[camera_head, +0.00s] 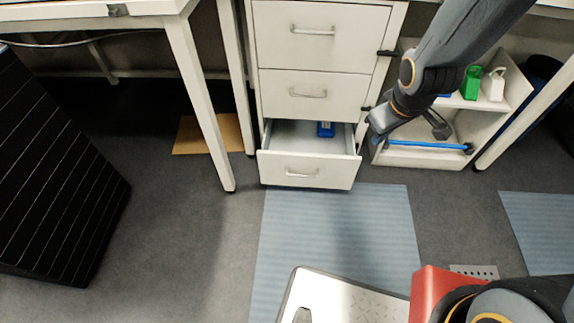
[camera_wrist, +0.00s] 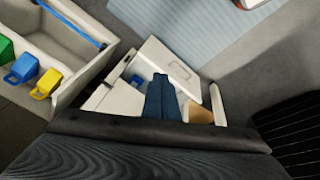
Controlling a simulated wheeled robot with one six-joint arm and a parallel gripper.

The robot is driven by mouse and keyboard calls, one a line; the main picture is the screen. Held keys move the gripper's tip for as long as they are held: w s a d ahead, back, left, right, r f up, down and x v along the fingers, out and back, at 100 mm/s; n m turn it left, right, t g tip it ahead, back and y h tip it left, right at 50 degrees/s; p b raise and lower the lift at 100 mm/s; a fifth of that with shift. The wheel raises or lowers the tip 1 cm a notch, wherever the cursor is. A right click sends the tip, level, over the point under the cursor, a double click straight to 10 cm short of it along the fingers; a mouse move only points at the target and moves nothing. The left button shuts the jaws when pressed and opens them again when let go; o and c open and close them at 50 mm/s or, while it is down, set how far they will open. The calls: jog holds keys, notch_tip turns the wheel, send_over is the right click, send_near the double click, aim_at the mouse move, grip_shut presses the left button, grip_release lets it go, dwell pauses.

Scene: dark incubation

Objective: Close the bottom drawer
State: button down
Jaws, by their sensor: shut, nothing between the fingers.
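The bottom drawer (camera_head: 309,170) of the white cabinet is pulled out, with a metal handle on its front. A small blue item (camera_head: 325,129) lies inside it. In the wrist view the drawer front (camera_wrist: 160,58) is at the upper middle, with the blue item (camera_wrist: 136,81) behind it. My gripper (camera_head: 376,127) is to the right of the drawer, by the cabinet's right side, and looks empty. In the wrist view its dark blue fingers (camera_wrist: 165,97) are together and hide part of the drawer. Whether they touch the drawer cannot be told.
The two upper drawers (camera_head: 313,36) are shut. A table leg (camera_head: 202,105) stands left. A blue mat (camera_head: 338,235) lies in front.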

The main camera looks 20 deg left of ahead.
jog(key=w+a+f+n+t+y+b, duration=0.1)
jog(key=w+a+f+n+y+b, duration=0.15)
jog(key=a+f+n+b, duration=0.7)
jog(key=y+b, duration=0.2)
jog(key=b, duration=0.5)
send_near(280, 160)
notch_tip(280, 160, down, 3)
jog(key=s, duration=0.3)
jog(key=shift+n, duration=0.35)
jog(key=shift+w+a+f+b, duration=0.15)
jog(key=shift+w+a, duration=0.1)
jog(key=shift+w, duration=0.45)
jog(key=shift+w+a+b, duration=0.1)
jog(key=shift+w+a, duration=0.2)
jog(key=shift+w, duration=0.45)
jog(key=shift+w+a+f+b, duration=0.15)
jog(key=shift+w+a, duration=0.1)
jog(key=shift+w, duration=0.45)
jog(key=shift+r, duration=0.1)
